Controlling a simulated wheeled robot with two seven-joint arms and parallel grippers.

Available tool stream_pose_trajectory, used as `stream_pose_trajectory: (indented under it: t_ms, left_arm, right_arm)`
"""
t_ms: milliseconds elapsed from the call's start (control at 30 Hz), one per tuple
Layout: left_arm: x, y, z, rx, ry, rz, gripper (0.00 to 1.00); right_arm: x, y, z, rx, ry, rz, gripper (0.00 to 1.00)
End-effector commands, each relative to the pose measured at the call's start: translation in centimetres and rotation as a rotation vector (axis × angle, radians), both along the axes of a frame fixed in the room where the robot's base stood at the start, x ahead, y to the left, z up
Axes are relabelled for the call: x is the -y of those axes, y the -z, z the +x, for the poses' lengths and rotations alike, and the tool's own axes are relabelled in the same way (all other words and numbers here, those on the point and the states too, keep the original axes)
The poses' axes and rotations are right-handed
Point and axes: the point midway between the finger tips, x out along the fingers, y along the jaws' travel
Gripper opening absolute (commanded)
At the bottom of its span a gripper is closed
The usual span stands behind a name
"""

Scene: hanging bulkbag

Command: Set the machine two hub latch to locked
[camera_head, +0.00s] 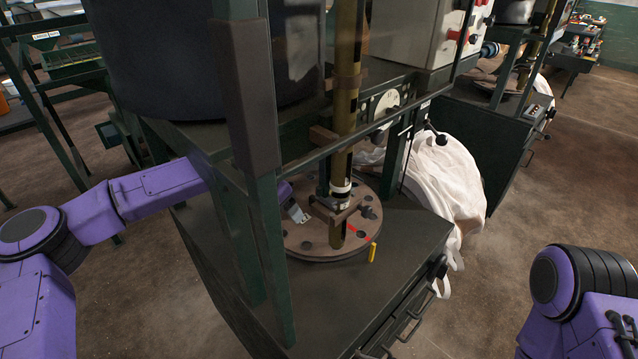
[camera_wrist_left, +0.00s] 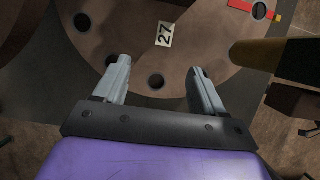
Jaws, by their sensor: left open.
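A round brown hub plate (camera_head: 312,241) with dark holes lies on the machine's dark top, around the foot of a brass and black post (camera_head: 347,90). A brown bracket (camera_head: 345,210) crosses the post just above the plate. A red strip (camera_head: 358,231) and a small yellow piece (camera_head: 373,252) are at the plate's near right edge; I cannot tell which part is the latch. My left gripper (camera_head: 298,212) is over the plate's left side, left of the post. In the left wrist view, its fingers (camera_wrist_left: 160,66) are apart and empty over the plate (camera_wrist_left: 110,45). My right gripper is out of view.
Green frame uprights (camera_head: 272,250) stand between my left arm and the post. A pale bag (camera_head: 440,180) hangs behind at right. A black-knobbed lever (camera_head: 437,135) sticks out near it. Floor is clear at right.

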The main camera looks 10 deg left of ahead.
Motion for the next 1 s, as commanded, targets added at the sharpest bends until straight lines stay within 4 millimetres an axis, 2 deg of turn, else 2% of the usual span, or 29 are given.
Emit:
stream_pose_trajectory:
  t_ms: [200,400,533,700,867,900,967,1000]
  left_arm:
    - [3.5,-0.5,4.5,-0.003,0.007,-0.002,0.7]
    - [5.5,-0.3,7.9,0.0,0.003,-0.002,0.7]
    - [6.2,-0.1,9.0,-0.001,0.002,-0.002,0.7]
    - [6.2,1.0,9.2,0.0,0.002,-0.003,0.7]
    - [6.2,1.1,9.2,0.002,0.002,-0.003,0.7]
    - [6.2,1.1,9.2,0.002,0.002,-0.003,0.67]
    - [6.2,1.1,9.2,0.002,0.002,-0.003,0.47]
    - [6.2,1.1,9.2,0.002,0.002,-0.003,0.34]
  right_arm:
    - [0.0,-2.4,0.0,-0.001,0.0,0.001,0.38]
    - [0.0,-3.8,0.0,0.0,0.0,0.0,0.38]
    - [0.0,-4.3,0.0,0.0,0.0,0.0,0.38]
    - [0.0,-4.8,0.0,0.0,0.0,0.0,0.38]
    - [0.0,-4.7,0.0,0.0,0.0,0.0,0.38]
    - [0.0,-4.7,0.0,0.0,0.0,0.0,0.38]
    - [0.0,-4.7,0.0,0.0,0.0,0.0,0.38]
    - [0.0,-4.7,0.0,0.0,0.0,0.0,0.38]
